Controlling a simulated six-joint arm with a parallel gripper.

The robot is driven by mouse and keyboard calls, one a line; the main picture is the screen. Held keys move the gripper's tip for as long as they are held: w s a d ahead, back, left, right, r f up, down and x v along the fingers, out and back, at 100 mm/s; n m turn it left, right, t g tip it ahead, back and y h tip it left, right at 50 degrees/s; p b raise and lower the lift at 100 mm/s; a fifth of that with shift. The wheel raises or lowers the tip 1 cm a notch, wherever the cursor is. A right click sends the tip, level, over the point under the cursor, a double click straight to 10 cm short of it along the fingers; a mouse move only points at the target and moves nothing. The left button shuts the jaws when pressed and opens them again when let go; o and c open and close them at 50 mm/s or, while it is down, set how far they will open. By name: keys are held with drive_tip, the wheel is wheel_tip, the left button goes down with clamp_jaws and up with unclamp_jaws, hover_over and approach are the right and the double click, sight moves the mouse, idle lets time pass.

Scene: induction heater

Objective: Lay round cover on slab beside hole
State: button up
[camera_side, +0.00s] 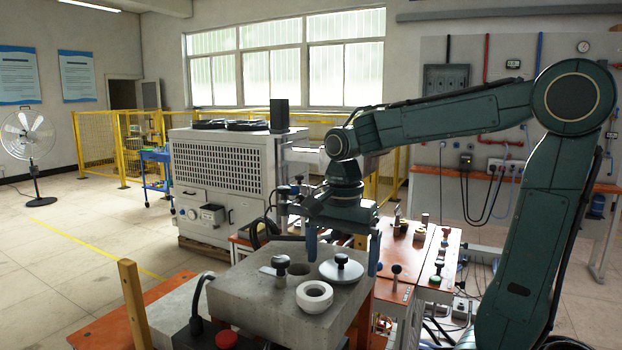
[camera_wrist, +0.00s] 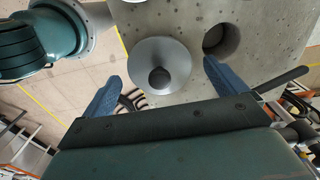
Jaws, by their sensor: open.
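The round cover (camera_side: 352,275) is a grey metal disc with a black knob. It appears to lie flat on the concrete slab (camera_side: 265,308), near the slab's edge. The open hole (camera_wrist: 222,40) is beside the cover, clear of it, and its dark mouth also shows in the side view (camera_side: 301,269). My gripper (camera_side: 342,268) is open, with its blue fingers on either side of the cover. In the wrist view the cover (camera_wrist: 160,55) and its knob sit between the spread fingers (camera_wrist: 163,70). Neither finger visibly grips the knob.
A white ring (camera_side: 314,294) lies on the slab in front of the cover. A black-knobbed piece (camera_side: 280,265) stands left of the hole. A wooden post (camera_side: 134,305) and a box with a red button (camera_side: 226,340) are at the front left.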

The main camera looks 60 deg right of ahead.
wheel_tip(320, 180, up, 12)
drive_tip(key=shift+f, duration=0.15)
idle(0.5)
idle(0.6)
drive_tip(key=s+a+f+n+t, duration=0.2)
drive_tip(key=f+n, duration=0.4)
drive_tip(key=n, duration=0.3)
drive_tip(key=s+a+f+n+t, duration=0.3)
drive_tip(key=s+a+f+n, duration=0.2)
drive_tip(key=n, duration=0.4)
drive_tip(key=shift+s+a+f+t, duration=0.2)
drive_tip(key=shift+f+t, duration=0.1)
drive_tip(key=shift+f, duration=0.15)
wheel_tip(320, 180, up, 11)
drive_tip(key=m+g, duration=0.5)
drive_tip(key=m, duration=1.2)
hover_over(342, 257)
drive_tip(key=shift+r, duration=0.2)
